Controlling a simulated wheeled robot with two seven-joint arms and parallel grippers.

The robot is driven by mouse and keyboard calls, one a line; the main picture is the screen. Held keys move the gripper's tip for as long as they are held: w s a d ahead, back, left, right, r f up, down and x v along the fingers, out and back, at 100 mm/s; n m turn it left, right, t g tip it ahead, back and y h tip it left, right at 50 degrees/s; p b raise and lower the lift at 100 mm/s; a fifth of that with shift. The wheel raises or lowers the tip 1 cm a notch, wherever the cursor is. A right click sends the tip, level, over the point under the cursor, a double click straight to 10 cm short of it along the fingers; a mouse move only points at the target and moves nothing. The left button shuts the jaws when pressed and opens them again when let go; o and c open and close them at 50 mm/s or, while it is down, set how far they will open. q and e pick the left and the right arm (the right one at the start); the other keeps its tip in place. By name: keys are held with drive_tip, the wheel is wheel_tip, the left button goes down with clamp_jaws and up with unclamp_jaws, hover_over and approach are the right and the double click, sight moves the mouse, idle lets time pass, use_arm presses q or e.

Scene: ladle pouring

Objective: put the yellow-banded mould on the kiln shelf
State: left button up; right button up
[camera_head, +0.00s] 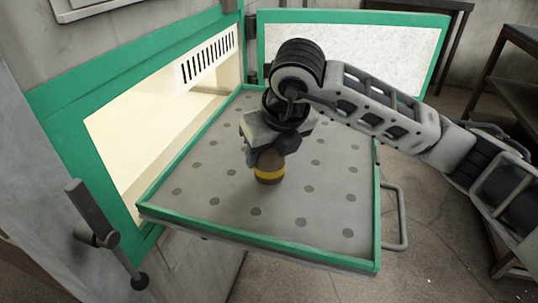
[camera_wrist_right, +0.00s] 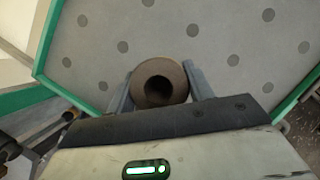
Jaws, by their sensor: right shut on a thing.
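In the right wrist view the mould's round open top (camera_wrist_right: 160,82) sits between the two fingers (camera_wrist_right: 160,92). The mould is upright over the middle of the kiln shelf (camera_head: 220,215), a grey plate with dark round spots and a green rim. I cannot tell whether its base touches the plate. The shelf also shows in the right wrist view (camera_wrist_right: 190,30). My left gripper is not in view.
The shelf extends out of the lit kiln opening (camera_head: 130,140) at the left. The green-edged door (camera_head: 350,50) stands open behind. A grey handle (camera_head: 397,220) is at the shelf's right side, and a latch lever (camera_head: 95,225) at the left. The plate around the mould is clear.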

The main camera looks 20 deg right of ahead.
drive_tip(key=shift+f, duration=0.65)
drive_tip(key=shift+f, duration=0.2)
drive_tip(key=o, duration=1.1)
drive_tip(key=shift+r, duration=0.4)
drive_tip(key=v, duration=1.1)
drive_tip(key=shift+s+d+r, duration=0.1)
drive_tip(key=shift+s+r, duration=0.1)
drive_tip(key=shift+s, duration=0.05)
